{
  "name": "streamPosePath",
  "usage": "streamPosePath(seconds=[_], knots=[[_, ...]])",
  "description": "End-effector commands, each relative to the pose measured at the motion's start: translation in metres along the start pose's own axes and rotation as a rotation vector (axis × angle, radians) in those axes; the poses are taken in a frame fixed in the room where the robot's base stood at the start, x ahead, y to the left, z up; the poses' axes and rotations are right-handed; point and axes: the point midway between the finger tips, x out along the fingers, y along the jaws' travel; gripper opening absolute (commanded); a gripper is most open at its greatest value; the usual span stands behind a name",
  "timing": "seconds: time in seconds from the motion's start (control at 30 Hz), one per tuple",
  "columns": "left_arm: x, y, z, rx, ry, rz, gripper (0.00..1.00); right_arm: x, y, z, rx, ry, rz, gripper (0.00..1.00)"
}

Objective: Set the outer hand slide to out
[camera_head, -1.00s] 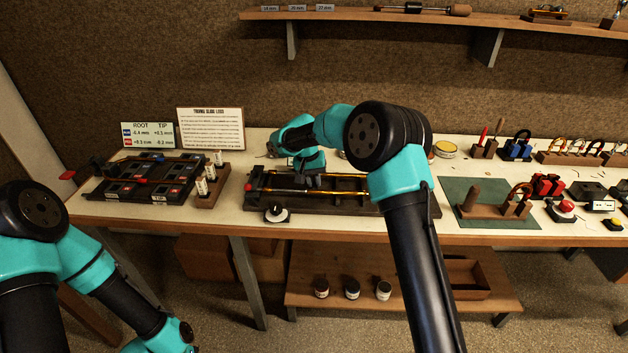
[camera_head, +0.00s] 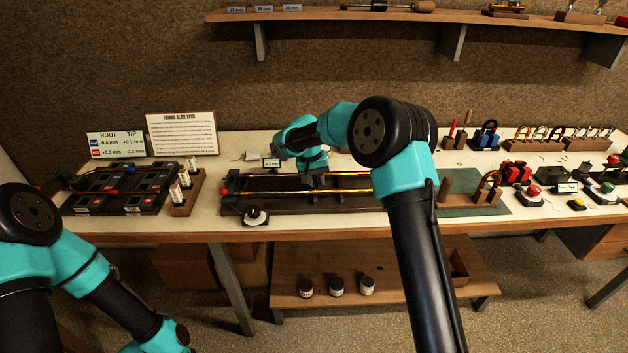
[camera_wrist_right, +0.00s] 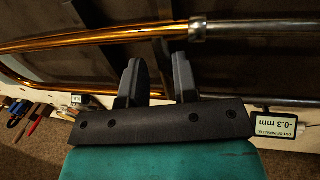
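The outer hand slide (camera_head: 345,190) is a pair of brass tubes lying in a long dark fixture (camera_head: 300,206) on the bench. In the right wrist view its brass tube (camera_wrist_right: 105,40) meets a silver tube (camera_wrist_right: 255,29) at a collar. My right gripper (camera_head: 314,179) is low over the fixture. In the right wrist view its two fingers (camera_wrist_right: 158,75) straddle a dark crosspiece between the tubes, with a narrow gap; fingertip contact is partly hidden. My left gripper is outside the frame.
A small readout (camera_wrist_right: 276,128) says -0.3 mm. A dark gauge tray (camera_head: 125,190) lies left; a green mat (camera_head: 460,208) and several small tools lie right. My right forearm hides part of the fixture.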

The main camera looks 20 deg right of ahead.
Motion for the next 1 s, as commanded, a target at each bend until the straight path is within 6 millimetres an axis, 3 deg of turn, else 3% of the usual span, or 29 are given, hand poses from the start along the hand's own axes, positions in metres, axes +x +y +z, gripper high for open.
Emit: streamPosePath(seconds=[0.17,0.57,0.77,1.0], knots=[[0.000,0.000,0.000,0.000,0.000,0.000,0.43,0.001,0.000,0.000,0.001,-0.001,0.000,0.41],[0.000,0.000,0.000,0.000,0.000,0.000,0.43,-0.007,-0.001,0.000,0.001,0.002,-0.002,0.41],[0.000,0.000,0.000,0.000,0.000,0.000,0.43,-0.033,-0.001,0.000,0.001,0.003,-0.003,0.41],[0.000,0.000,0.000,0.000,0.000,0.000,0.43,-0.079,-0.001,-0.001,0.002,0.004,-0.003,0.41]])
